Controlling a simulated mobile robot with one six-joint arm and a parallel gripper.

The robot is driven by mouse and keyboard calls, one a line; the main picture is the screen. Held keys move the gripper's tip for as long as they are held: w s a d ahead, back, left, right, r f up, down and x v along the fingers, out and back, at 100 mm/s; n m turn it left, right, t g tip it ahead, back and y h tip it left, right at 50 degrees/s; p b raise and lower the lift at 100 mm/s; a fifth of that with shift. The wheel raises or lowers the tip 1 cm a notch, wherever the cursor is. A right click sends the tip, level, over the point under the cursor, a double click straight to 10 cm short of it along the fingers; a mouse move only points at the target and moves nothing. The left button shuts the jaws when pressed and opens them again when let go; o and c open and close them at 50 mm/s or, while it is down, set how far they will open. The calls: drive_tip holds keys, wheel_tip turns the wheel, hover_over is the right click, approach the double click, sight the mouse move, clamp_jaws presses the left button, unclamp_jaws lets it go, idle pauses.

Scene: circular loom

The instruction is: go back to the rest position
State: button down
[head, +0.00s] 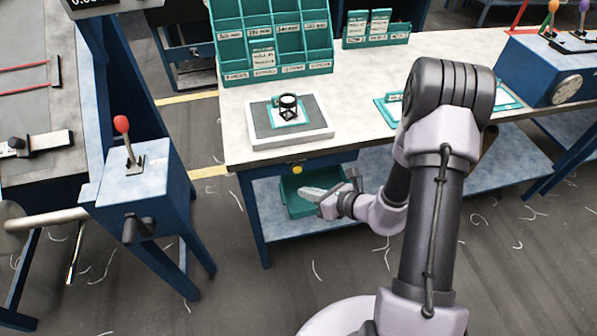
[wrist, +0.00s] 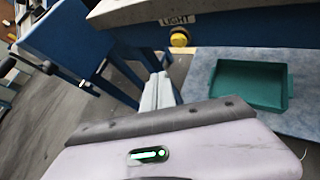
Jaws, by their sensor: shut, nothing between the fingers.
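My gripper (head: 312,193) is shut and empty in the head view. It is in front of the workbench (head: 450,75), below the level of its top, with its fingers pointing left. In the wrist view the closed fingers (wrist: 157,92) point up the picture, towards the bench's front edge. My arm fills the right middle of the head view and hides part of the bench.
A green bin (head: 290,190) sits on the bench's lower shelf (head: 262,222), behind my gripper. A yellow button (wrist: 180,38) labelled LIGHT is on the bench front. A blue stand (head: 150,200) with a red-knobbed lever (head: 122,125) is left. The floor between is open, with thread scraps.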

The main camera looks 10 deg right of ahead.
drive_tip(key=s+a+r+n+g+y, duration=0.25)
drive_tip(key=a+r+n, duration=0.3)
drive_tip(key=r, duration=0.35)
drive_tip(key=s+a+r+n+g+y, duration=0.1)
drive_tip(key=s+a+r+n+g, duration=0.1)
drive_tip(key=s+a+r+n, duration=0.4)
drive_tip(key=s+d+r+n+h, duration=0.3)
drive_tip(key=s+r+n+h, duration=0.1)
drive_tip(key=s+r+n, duration=0.2)
drive_tip(key=s+d+r+n+h, duration=0.3)
drive_tip(key=s+r+n+h, duration=0.2)
drive_tip(key=s+r+n, duration=0.2)
drive_tip(key=shift+s+d+r+n, duration=0.25)
drive_tip(key=shift+s+d+n, duration=0.15)
drive_tip(key=shift+n, duration=0.75)
drive_tip(key=shift+t, duration=0.25)
